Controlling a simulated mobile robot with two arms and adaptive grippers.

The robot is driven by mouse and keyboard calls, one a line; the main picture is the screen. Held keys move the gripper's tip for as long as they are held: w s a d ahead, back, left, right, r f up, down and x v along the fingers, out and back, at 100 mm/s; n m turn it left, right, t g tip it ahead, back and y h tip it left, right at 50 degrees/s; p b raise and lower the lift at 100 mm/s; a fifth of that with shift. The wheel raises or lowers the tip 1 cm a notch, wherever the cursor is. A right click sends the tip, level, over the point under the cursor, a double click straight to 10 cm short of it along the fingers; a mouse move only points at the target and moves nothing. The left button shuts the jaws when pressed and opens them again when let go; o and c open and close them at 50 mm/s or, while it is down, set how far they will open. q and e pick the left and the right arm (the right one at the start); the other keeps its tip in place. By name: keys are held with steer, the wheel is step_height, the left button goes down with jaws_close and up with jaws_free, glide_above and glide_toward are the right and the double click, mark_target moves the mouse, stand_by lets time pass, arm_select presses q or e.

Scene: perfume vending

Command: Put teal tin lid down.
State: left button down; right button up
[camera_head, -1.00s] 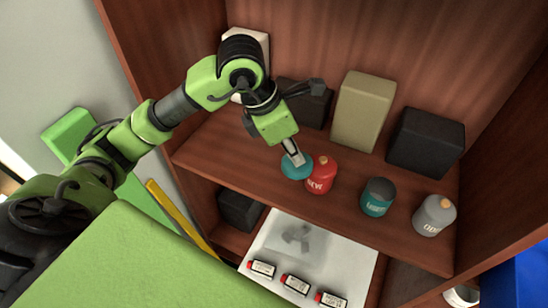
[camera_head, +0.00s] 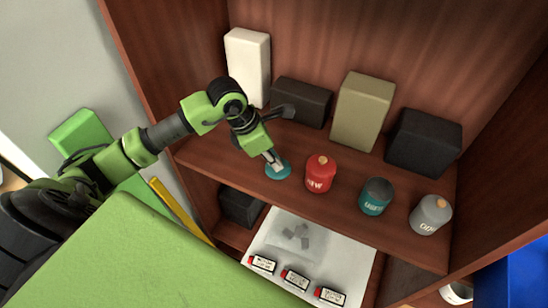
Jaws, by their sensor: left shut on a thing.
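The teal tin lid (camera_head: 284,174) is at the left part of the wooden shelf, left of the red tin. My left gripper (camera_head: 275,162) points down and is shut on the lid. The lid looks to be at or very near the shelf surface; I cannot tell whether it touches. The teal tin (camera_head: 376,197) stands upright and open on the shelf, right of the red tin. My right gripper is not in view.
The red tin (camera_head: 319,175) and the grey tin (camera_head: 431,216) stand lidded on the shelf (camera_head: 218,152). Boxes stand behind: white (camera_head: 248,68), dark (camera_head: 301,103), olive (camera_head: 361,112), black (camera_head: 425,142). Several small labelled bottles (camera_head: 296,279) lie on a white sheet (camera_head: 336,260) below.

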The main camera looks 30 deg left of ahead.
arm_select(q)
steer(key=shift+f, duration=0.15)
steer(key=c, duration=2)
jaws_free()
steer(key=shift+r, duration=0.25)
steer(key=p+v, duration=0.5)
steer(key=v, duration=0.6)
steer(key=shift+s+a+r+p, duration=0.1)
steer(key=shift+s+r+p, duration=0.15)
steer(key=shift+r+p, duration=0.1)
